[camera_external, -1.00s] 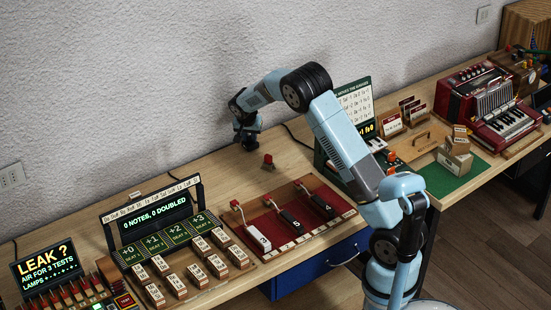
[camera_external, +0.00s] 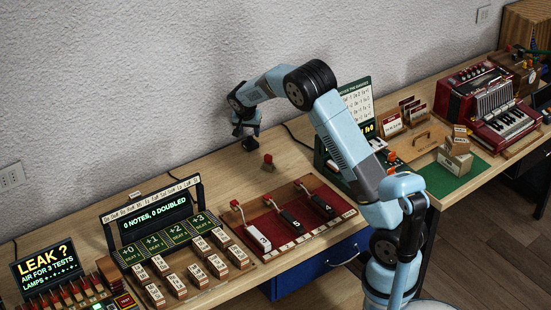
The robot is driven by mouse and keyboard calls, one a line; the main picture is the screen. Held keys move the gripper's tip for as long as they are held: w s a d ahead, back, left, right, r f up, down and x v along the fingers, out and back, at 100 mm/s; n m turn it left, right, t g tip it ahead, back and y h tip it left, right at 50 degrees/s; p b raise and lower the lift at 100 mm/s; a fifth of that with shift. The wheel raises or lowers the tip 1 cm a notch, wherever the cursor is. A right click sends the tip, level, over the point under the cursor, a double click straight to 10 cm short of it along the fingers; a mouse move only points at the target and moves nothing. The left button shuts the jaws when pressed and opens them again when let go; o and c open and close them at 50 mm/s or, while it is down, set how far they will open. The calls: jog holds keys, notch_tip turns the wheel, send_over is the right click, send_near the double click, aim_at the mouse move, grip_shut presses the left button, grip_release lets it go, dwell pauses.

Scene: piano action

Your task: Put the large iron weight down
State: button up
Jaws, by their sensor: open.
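A small dark block, which looks like the large iron weight (camera_external: 250,145), rests on the wooden bench near the wall. My gripper (camera_external: 245,133) is just above it, pointing down, with its fingers open and empty. A narrow gap seems to lie between the fingertips and the block. Fine detail of the block is too small to tell.
A small red-topped piece (camera_external: 267,162) stands just in front of the block. A red board (camera_external: 285,232) with several levered keys lies nearer the front edge. A display rack (camera_external: 155,215) stands to the left, and a green panel (camera_external: 357,102) to the right. Bare bench (camera_external: 215,165) lies left of the block.

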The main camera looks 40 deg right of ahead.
jog(key=v, duration=0.8)
jog(key=s+d+r+n+t+y, duration=0.1)
jog(key=s+d+r+n, duration=0.1)
jog(key=s+r, duration=0.85)
jog(key=s+d+r+n+y, duration=0.1)
jog(key=s+r+n, duration=0.1)
jog(key=s+r, duration=0.8)
jog(key=s+f+n, duration=0.1)
jog(key=s+n, duration=0.1)
jog(key=s, duration=1.3)
jog(key=s+a+f+n+t+y, duration=0.1)
jog(key=s+f+n, duration=0.1)
jog(key=s, duration=1.3)
jog(key=shift+s+f+n, duration=0.2)
jog(key=shift+f+n, duration=0.05)
jog(key=shift+n, duration=0.25)
